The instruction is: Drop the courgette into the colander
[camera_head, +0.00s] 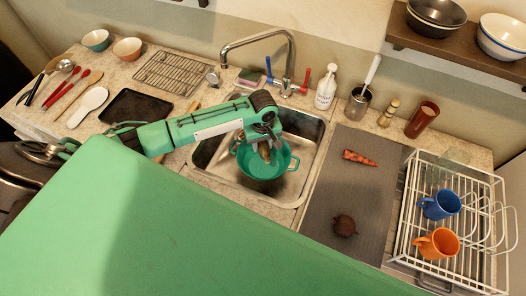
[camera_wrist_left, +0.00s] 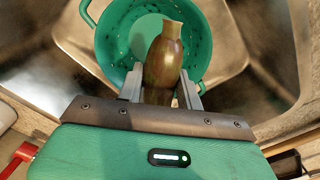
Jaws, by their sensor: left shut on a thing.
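The green colander (camera_head: 262,168) with two handles stands in the metal sink basin, and it also shows in the left wrist view (camera_wrist_left: 112,42). My left gripper (camera_head: 264,141) is over the colander. In the left wrist view its two fingers (camera_wrist_left: 162,90) are on either side of the courgette (camera_wrist_left: 163,62), shut on it. The courgette is brownish green with a pale stem end, which points away from the gripper over the colander's opening. In the head view only a small part of it shows below the fingers. My right gripper is not in view.
A tap (camera_head: 289,62) rises behind the sink. A grey mat (camera_head: 330,205) at right holds a carrot (camera_head: 359,158) and a dark beetroot (camera_head: 344,226). A white dish rack (camera_head: 404,225) with two mugs stands further right. A black tray (camera_head: 135,107) lies at left.

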